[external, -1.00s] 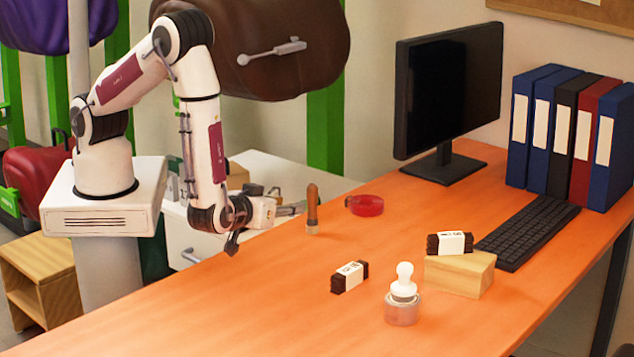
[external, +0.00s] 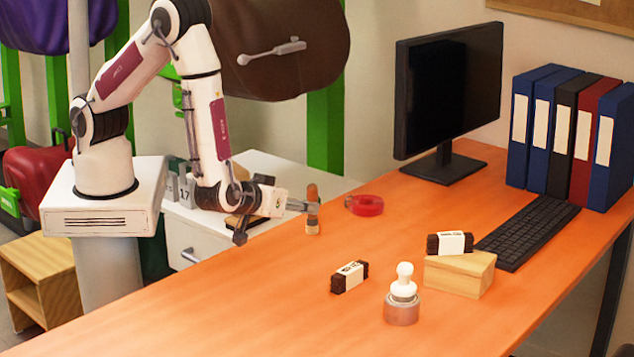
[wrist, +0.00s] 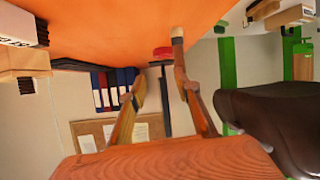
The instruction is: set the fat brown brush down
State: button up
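The fat brown brush (external: 312,194) stands upright on the orange desk near its back edge, its pale end down on the desktop. My gripper (external: 304,206) is at the brush's height, coming from the left, with its fingertips close beside or around the handle. In the wrist view, which is upside down, my gripper's fingers (wrist: 163,88) are spread apart. The brush (wrist: 181,66) shows near the right finger, with its pale end at the desk. Whether a finger touches it, I cannot tell.
A red tape roll (external: 364,205) lies just right of the brush. A monitor (external: 449,90) stands behind. The desk's left front is clear.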

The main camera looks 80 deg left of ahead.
jog(key=w+d+r+m+t+h, duration=0.1)
jog(key=w+d+r+m+h, duration=0.1)
jog(key=w+d+r+h, duration=0.55)
jog(key=s+r+m+h, duration=0.4)
jog(key=r+h, duration=0.1)
jog(key=r, duration=0.8)
jog(key=s+a+r+m+g+y, duration=0.1)
jog(key=s+a+r+m+g, duration=0.1)
jog(key=s+a, duration=0.6)
jog(key=s+a+r+m+g+y, duration=0.1)
jog(key=s+a+r+m+g, duration=0.1)
jog(key=s+a, duration=0.7)
jog(key=s, duration=0.8)
jog(key=shift+s+a+m+y, duration=0.25)
jog(key=shift+s+m+y, duration=0.05)
jog(key=shift+y, duration=0.05)
jog(key=shift+r, duration=0.1)
